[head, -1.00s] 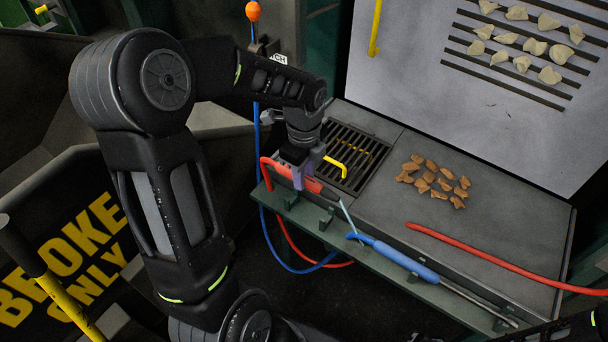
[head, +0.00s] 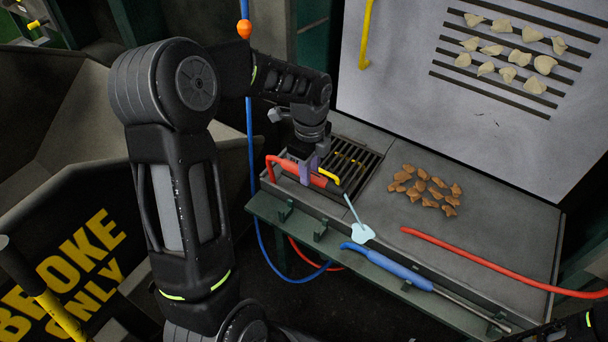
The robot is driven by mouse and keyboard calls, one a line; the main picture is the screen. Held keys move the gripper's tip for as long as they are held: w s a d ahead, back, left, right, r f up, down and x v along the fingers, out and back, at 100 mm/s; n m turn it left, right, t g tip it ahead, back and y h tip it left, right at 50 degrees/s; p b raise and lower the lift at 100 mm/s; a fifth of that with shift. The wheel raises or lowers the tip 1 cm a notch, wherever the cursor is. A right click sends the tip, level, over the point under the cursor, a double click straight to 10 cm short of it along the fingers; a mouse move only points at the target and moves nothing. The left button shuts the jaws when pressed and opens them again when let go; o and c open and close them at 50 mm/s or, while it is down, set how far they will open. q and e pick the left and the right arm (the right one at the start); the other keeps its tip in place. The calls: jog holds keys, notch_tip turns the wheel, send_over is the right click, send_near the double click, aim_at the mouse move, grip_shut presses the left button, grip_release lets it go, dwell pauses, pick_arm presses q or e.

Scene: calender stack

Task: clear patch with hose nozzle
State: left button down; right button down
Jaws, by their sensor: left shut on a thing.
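My left gripper (head: 308,171) is shut on the red hose nozzle (head: 322,182), over the front edge of the bench beside the grate. The nozzle has a yellow lever and a dark tip pointing down and right. A thin pale blue jet (head: 352,208) leaves the tip and ends in a pale splash (head: 362,234) at the bench's front edge. A patch of brown scraps (head: 425,187) lies on the grey bench top, up and right of the splash and apart from it. My right gripper is not in view.
A blue-handled lance (head: 385,264) lies along the green front rail (head: 300,222). A dark grate (head: 362,160) is sunk at the bench's left. Pale scraps (head: 491,50) stick to the slotted upright panel (head: 400,100).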

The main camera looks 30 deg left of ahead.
pick_arm(q)
jog(key=w+r+p, duration=0.1)
jog(key=w+p, duration=0.2)
jog(key=w, duration=0.4)
jog(key=shift+w+r, duration=0.25)
jog(key=shift+w, duration=0.15)
jog(key=shift+a, duration=0.1)
dwell(0.9)
jog(key=w+d+r+y+p, duration=0.2)
jog(key=w+d+y+p, duration=0.1)
jog(key=w+y+p, duration=0.1)
jog(key=w+d+r+y+p, duration=0.3)
jog(key=w+y+p, duration=0.1)
jog(key=w+y, duration=0.2)
jog(key=shift+w+y+p, duration=0.25)
jog(key=shift+y+p, duration=0.05)
jog(key=shift+y, duration=0.2)
dwell(0.6)
jog(key=shift+f, duration=0.1)
jog(key=shift+d, duration=0.1)
